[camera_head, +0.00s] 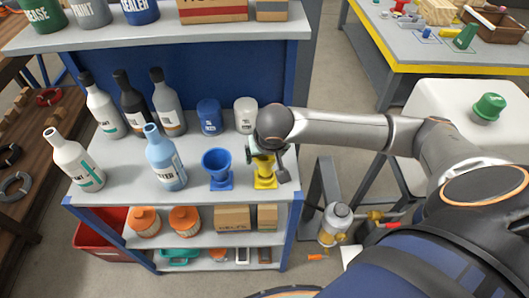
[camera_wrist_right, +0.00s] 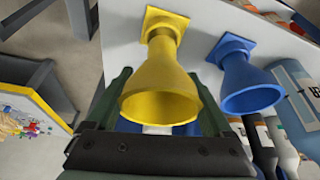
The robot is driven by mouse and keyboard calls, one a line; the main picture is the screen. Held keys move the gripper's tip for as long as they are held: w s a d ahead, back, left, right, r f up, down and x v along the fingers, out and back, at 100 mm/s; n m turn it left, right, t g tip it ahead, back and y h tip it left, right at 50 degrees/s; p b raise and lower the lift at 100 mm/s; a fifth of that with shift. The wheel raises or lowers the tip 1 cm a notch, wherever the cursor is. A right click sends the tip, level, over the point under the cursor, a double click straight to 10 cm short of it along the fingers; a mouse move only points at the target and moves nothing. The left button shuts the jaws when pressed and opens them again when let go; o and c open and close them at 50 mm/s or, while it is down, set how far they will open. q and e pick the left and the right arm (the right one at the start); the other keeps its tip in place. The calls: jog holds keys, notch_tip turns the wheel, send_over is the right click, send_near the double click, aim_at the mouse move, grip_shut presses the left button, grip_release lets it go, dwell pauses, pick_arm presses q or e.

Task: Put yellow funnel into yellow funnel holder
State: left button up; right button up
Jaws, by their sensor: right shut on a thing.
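The yellow funnel (camera_wrist_right: 160,88) is between the fingers of my right gripper (camera_wrist_right: 165,100), which is shut on it. Its wide mouth faces the wrist camera. Its narrow end meets the yellow funnel holder (camera_wrist_right: 168,18), a square-based piece on the shelf top; I cannot tell how deep the spout sits. In the head view the right gripper (camera_head: 265,158) is over the yellow holder (camera_head: 265,183) at the shelf's front right and hides most of the funnel. My left gripper is not in view.
A blue funnel in a blue holder (camera_head: 218,170) stands just left. A light blue bottle (camera_head: 165,160), a blue cup (camera_head: 209,117), a white cup (camera_head: 245,115) and several other bottles share the grey shelf top (camera_head: 125,190). A blue back panel (camera_head: 180,60) rises behind.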

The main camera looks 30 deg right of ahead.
jog(key=shift+f+b, duration=0.3)
jog(key=shift+f, duration=1.2)
jog(key=o, duration=1.3)
jog(key=p+v, duration=0.2)
jog(key=v, duration=1)
jog(key=shift+s+r, duration=0.1)
jog(key=shift+r, duration=0.15)
jog(key=shift+a, duration=0.1)
